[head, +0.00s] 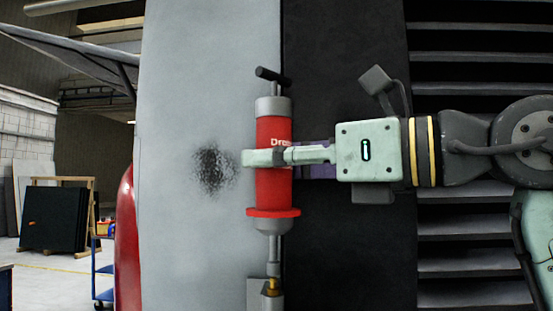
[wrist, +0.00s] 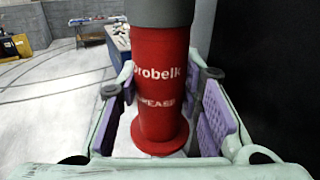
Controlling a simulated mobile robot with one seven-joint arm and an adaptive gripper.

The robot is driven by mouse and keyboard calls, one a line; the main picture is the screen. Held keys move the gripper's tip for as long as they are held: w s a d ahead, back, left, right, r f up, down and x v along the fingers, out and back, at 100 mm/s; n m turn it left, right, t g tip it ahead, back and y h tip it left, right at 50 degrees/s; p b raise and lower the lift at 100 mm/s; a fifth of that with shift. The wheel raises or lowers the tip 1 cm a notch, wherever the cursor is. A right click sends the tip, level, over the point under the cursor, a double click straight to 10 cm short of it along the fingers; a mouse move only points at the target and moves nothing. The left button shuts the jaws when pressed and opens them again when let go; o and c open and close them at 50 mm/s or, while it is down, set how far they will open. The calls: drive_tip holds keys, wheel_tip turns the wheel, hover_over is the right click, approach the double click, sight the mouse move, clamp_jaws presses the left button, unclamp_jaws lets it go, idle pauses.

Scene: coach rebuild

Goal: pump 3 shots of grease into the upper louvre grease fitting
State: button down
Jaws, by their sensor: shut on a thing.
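A red grease gun (head: 273,187) with grey ends and a black T-handle (head: 272,77) stands upright in the head view, in front of the pale panel. My gripper (head: 262,157) is shut around its red barrel from the right. In the wrist view the red barrel (wrist: 160,75) shows between the purple finger pads. The gun's thin nozzle (head: 274,250) points down at a small brass fitting (head: 272,287) on a grey bracket (head: 265,301). The nozzle tip is at or just above the fitting; I cannot tell if they touch.
Dark louvre slats (head: 475,235) lie at the right, behind my arm. A dark speckled patch (head: 213,169) marks the pale panel (head: 200,80). A red curved body (head: 126,240) and a blue trolley (head: 102,275) stand at the left, with open floor beyond.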

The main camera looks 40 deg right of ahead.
sight(289, 114)
drive_tip(key=shift+f+b, duration=0.65)
drive_tip(key=shift+f, duration=0.25)
idle(0.3)
drive_tip(key=shift+r, duration=0.15)
drive_tip(key=shift+r+p, duration=0.7)
drive_tip(key=shift+r, duration=0.25)
idle(0.4)
drive_tip(key=shift+r, duration=2.4)
drive_tip(key=s+a+b, duration=0.1)
drive_tip(key=s+a, duration=0.4)
drive_tip(key=a, duration=0.1)
drive_tip(key=shift+s, duration=0.15)
